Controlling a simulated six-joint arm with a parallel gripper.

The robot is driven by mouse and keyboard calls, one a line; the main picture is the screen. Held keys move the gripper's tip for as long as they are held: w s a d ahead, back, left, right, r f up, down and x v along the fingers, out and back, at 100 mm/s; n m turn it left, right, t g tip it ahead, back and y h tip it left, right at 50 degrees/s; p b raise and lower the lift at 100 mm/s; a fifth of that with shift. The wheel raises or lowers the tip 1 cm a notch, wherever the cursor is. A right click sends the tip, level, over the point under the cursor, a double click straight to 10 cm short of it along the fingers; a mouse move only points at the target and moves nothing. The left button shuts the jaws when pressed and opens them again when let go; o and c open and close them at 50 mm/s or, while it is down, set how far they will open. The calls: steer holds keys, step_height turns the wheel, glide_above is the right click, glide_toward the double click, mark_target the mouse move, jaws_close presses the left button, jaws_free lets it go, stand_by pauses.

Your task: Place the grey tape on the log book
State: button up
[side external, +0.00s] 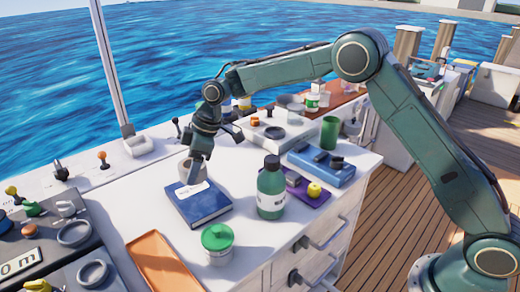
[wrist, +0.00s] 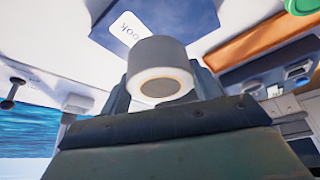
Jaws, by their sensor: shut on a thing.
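The grey tape (wrist: 158,50) is a pale grey roll with a tan core, held between the two fingers of my gripper (wrist: 160,88) in the wrist view. In the side view my gripper (side external: 195,168) points down, shut on the tape (side external: 184,171), which is partly hidden by a finger. The log book (side external: 205,208) is dark blue with a white label and lies flat on the white worktop. The tape is at the book's back edge; I cannot tell how high above it. Part of the log book (wrist: 185,14) shows beyond the tape in the wrist view.
A green bottle (side external: 271,190) stands right of the book, and a green-lidded tin (side external: 217,245) in front. An orange tray (side external: 160,262) lies at front left. A purple tray (side external: 308,195) and blue case (side external: 322,168) are farther right. Clear worktop lies left of the book.

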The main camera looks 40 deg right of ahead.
mark_target(197, 195)
steer(key=shift+f, duration=2.85)
steer(key=shift+f, duration=0.1)
steer(key=o, duration=1)
steer(key=shift+o, duration=0.2)
steer(key=v, duration=1.2)
steer(key=shift+s, duration=0.1)
